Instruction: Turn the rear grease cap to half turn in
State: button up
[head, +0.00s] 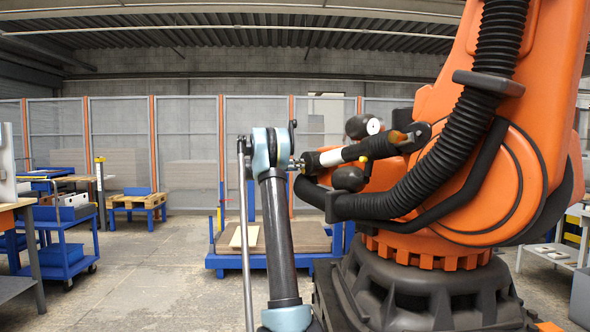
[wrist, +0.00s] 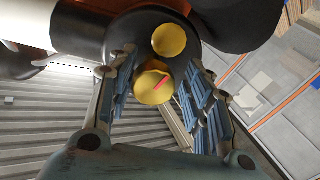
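Two round yellow caps show in the wrist view, on a dark rounded housing (wrist: 133,30). The upper yellow cap (wrist: 169,40) is plain. The lower yellow cap (wrist: 150,89) carries a short red mark on its right side. I cannot tell from the view which is the rear one. My gripper (wrist: 159,76) has its blue-grey fingers apart, one on each side of the lower cap. Gaps seem to show beside the cap, and I cannot see contact.
A large orange robot (head: 535,130) with a thick black hose (head: 465,140) fills the right of the head view. A blue cart with boards (head: 300,240) stands behind my arm. A blue trolley (head: 65,245) is at the left. Floor between them is clear.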

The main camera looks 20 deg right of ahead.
jog(key=shift+s+r, duration=0.1)
jog(key=shift+r, duration=0.05)
jog(key=v, duration=1.2)
dwell(0.3)
jog(key=s+a+n, duration=0.2)
jog(key=a+n, duration=0.3)
jog(key=n, duration=0.7)
jog(key=shift+n, duration=0.3)
jog(key=x, duration=1.7)
jog(key=shift+w+d, duration=0.3)
jog(key=shift+w, duration=0.1)
jog(key=c, duration=1.1)
